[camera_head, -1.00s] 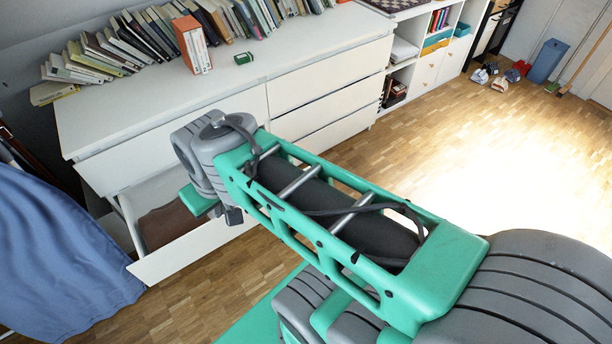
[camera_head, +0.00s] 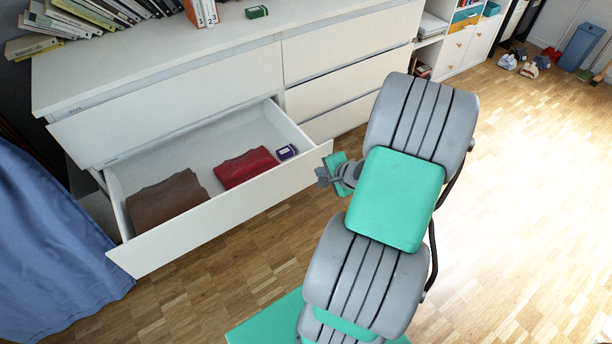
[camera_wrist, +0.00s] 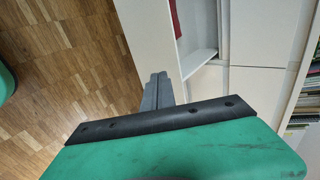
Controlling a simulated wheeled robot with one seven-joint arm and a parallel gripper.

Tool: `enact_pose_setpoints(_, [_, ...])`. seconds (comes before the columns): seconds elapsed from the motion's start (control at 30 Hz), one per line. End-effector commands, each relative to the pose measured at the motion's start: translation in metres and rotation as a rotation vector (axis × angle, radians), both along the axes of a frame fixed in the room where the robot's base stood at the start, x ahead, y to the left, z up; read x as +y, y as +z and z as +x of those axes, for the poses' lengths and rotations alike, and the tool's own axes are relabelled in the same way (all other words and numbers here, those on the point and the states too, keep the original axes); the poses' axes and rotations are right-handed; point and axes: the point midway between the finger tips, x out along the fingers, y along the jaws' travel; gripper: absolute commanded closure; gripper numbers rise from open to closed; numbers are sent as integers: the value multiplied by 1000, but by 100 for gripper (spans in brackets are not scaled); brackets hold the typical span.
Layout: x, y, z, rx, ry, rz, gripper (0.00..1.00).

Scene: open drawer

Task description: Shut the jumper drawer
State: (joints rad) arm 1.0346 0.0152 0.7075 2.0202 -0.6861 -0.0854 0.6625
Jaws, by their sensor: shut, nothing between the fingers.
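The jumper drawer (camera_head: 226,218) is pulled out of the left column of the white dresser (camera_head: 190,75). In it lie a folded brown jumper (camera_head: 165,204), a folded red jumper (camera_head: 245,167) and a small dark blue item (camera_head: 287,152). My gripper (camera_head: 324,176) is just off the drawer front's right end in the head view, partly hidden behind my arm. In the wrist view my gripper's fingers (camera_wrist: 157,88) are together and empty, close to the white drawer front (camera_wrist: 150,40). I cannot tell whether they touch it.
Books (camera_head: 85,15) and a small green box (camera_head: 256,12) stand on the dresser top. A blue cloth (camera_head: 50,235) hangs at the left, close to the drawer's left end. The wooden floor (camera_head: 215,290) in front of the drawer is clear.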

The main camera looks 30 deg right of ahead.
Motion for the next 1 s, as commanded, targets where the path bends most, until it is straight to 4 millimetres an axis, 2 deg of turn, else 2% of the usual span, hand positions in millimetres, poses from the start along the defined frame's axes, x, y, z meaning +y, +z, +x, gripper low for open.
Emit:
enact_pose_setpoints(0.47, [3,-66,70,3,12,-4,100])
enact_pose_setpoints(0.6, [3,-64,95,1,12,-8,100])
enact_pose_setpoints(0.7, [2,-63,106,3,10,-7,100])
enact_pose_setpoints(1.0, [2,-61,111,3,8,-6,100])
